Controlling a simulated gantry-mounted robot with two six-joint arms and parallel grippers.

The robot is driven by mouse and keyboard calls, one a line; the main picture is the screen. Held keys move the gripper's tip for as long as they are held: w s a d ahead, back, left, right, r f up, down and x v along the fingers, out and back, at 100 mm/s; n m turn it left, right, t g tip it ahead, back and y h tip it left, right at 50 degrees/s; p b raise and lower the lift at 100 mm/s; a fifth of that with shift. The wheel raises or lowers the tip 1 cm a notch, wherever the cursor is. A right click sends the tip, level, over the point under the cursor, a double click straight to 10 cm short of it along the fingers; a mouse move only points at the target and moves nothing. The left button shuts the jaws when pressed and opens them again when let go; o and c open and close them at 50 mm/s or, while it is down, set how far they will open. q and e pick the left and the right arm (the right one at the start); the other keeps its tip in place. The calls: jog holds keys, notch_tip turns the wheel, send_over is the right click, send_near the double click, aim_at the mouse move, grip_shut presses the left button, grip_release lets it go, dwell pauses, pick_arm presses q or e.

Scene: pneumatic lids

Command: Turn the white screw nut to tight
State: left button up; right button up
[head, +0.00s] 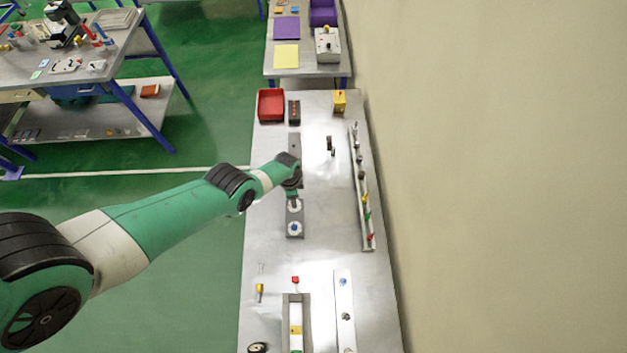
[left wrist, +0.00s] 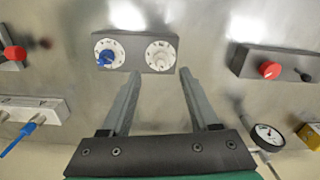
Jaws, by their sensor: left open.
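The white screw nut (left wrist: 160,56) sits at the centre of a round pale dial on a grey block (left wrist: 133,64). A blue screw nut (left wrist: 106,58) on a similar dial sits left of it, and also shows in the head view (head: 294,227). My left gripper (left wrist: 160,72) is open, its two fingers spread below and to either side of the white dial in the wrist view. No contact with the nut shows. In the head view my left gripper (head: 293,198) hangs over the white dial's end of the block and partly covers it. My right gripper is not in view.
In the wrist view, a block with a red knob (left wrist: 270,70) and a gauge (left wrist: 268,136) stand to the right. In the head view, a red tray (head: 262,105) is at the far end, and a long rail with valves (head: 362,190) runs along the bench's right side.

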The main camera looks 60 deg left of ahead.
pick_arm(q)
notch_tip(320, 180, down, 6)
jog(key=b, duration=0.4)
jog(key=shift+r+b, duration=0.15)
jog(key=shift+b, duration=0.15)
grip_shut()
